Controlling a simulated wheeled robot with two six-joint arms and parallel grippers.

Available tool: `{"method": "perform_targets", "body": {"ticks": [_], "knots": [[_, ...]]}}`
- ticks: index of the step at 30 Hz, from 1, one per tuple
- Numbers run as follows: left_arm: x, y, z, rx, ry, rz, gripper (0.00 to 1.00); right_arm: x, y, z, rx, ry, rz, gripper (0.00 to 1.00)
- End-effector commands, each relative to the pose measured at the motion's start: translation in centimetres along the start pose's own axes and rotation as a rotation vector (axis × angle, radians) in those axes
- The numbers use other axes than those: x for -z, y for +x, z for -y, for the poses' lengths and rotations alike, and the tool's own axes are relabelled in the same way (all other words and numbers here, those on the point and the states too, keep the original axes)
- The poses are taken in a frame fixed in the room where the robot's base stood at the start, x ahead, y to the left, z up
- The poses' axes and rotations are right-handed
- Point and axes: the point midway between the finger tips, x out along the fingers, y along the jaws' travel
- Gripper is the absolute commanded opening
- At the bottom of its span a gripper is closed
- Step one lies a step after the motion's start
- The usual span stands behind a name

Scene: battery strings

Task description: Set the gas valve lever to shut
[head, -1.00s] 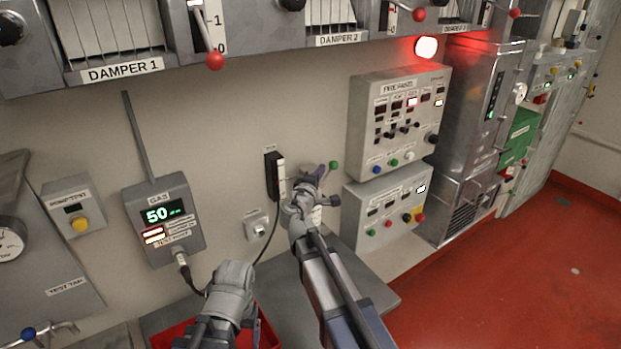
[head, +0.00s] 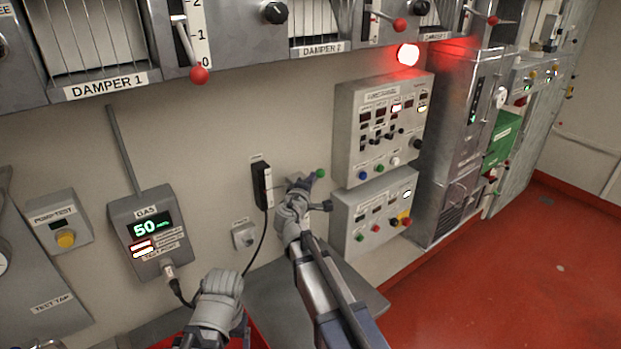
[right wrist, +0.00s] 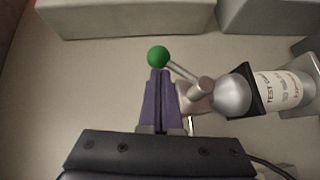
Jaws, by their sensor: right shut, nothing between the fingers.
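The gas valve lever is a thin metal rod with a green ball knob, which shows in the right wrist view (right wrist: 158,57) and in the head view (head: 320,173). In the right wrist view, the rod slopes from the ball down to a round pivot at the right, beside a silver cylinder labelled as test gas (right wrist: 285,92). My right gripper (right wrist: 159,72) is shut and empty, with its purple fingertips right at the ball's underside. I cannot tell whether they touch. Part of my left arm shows low in the head view, but its fingers are hidden.
A gas display (head: 148,232) reading 50 hangs on the wall at the left. The fire panel (head: 384,125) and a lower control box (head: 373,213) stand right of my right gripper. A grey shelf (head: 355,290) lies below. Red floor at the right is clear.

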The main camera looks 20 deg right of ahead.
Motion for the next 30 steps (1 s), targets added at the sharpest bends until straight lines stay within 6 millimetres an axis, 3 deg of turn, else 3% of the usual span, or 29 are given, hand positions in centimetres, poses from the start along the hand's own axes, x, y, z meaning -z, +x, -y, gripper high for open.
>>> {"method": "perform_targets", "body": {"ticks": [14, 30], "knots": [[-0.2, -3.3, 0.3, 0.0, 0.0, 0.001, 0.8, -0.8, 1.0, -0.5, 0.143, 0.116, 0.002, 0.0], [-0.1, -1.8, 0.2, 0.0, -0.001, 0.0, 0.8, -2.4, 3.0, 0.8, 0.148, 0.12, 0.001, 0.0]]}}
